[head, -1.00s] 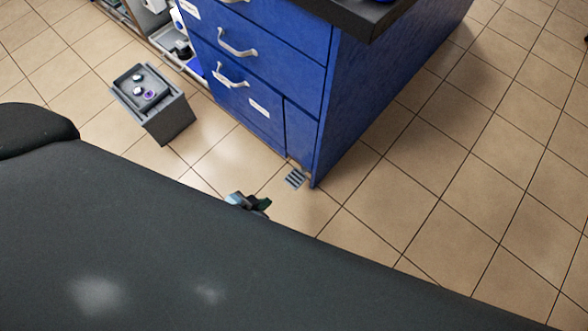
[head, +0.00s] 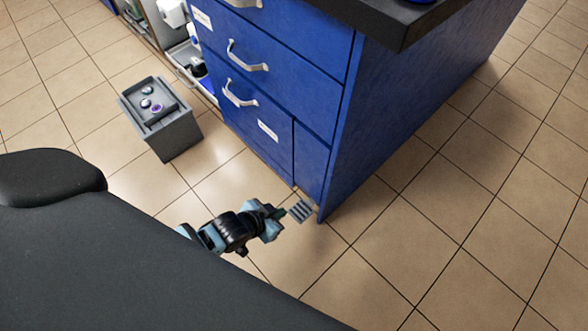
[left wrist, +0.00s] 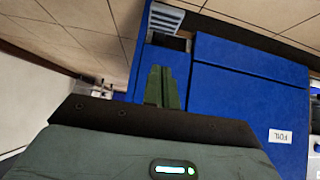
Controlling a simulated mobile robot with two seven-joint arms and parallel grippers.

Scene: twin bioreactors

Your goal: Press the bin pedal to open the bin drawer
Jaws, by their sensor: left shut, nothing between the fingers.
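The bin pedal (head: 301,210) is a small grey ribbed plate low at the foot of the blue cabinet's front corner. It also shows at the top of the left wrist view (left wrist: 166,19). Above it is a narrow blue front panel (head: 310,162) that sits flush with the cabinet; whether this is the bin drawer I cannot tell. My left gripper (head: 281,212) is shut and empty, just left of the pedal in the head view. Its closed green fingers (left wrist: 162,87) point toward the pedal in the wrist view. Contact cannot be made out. My right gripper is not in view.
The blue cabinet (head: 420,120) has a dark worktop and handled drawers, all shut. A grey box (head: 170,130) with small round items on top stands on the floor at left. Open shelving is at the upper left. The tiled floor around the pedal is clear.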

